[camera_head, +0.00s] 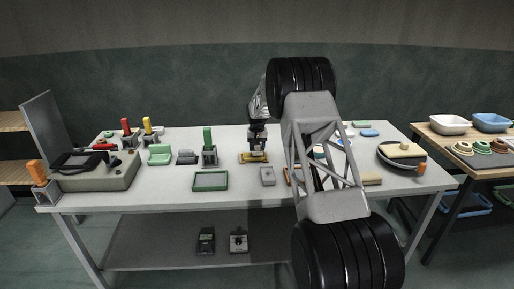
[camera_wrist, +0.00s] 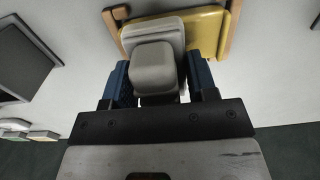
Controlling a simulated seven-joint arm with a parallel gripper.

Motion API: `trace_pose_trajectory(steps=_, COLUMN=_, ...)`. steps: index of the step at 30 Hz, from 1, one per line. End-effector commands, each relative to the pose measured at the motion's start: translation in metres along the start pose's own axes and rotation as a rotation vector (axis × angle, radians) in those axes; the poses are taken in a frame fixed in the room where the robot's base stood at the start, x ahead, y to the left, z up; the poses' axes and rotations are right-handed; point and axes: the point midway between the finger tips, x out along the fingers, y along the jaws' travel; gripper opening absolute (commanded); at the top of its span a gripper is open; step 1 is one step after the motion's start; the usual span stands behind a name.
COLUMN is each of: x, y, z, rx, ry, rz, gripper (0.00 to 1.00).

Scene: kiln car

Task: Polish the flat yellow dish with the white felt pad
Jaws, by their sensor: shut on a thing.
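My gripper (camera_wrist: 158,78) is shut on the grey-white felt pad (camera_wrist: 150,33), with blue fingers on both sides of its blocky grip. The flat yellow dish (camera_wrist: 209,30) lies under and beside the pad in the wrist view, and the pad covers its left part. Brown strips (camera_wrist: 111,30) edge the dish at left and right. In the head view my gripper (camera_head: 257,146) is low over the yellow dish (camera_head: 254,158) near the table's middle. The pad overlaps the dish; whether it touches the surface I cannot tell.
A round dark pan (camera_head: 400,157) stands at the right. My arm hides part of the table's right half.

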Motion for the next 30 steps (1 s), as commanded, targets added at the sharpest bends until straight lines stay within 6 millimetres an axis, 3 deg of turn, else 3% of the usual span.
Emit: trace_pose_trajectory(steps=30, x=0.0066, y=0.0, z=-0.0001, rx=0.0, ry=0.0, rz=0.0, gripper=0.34)
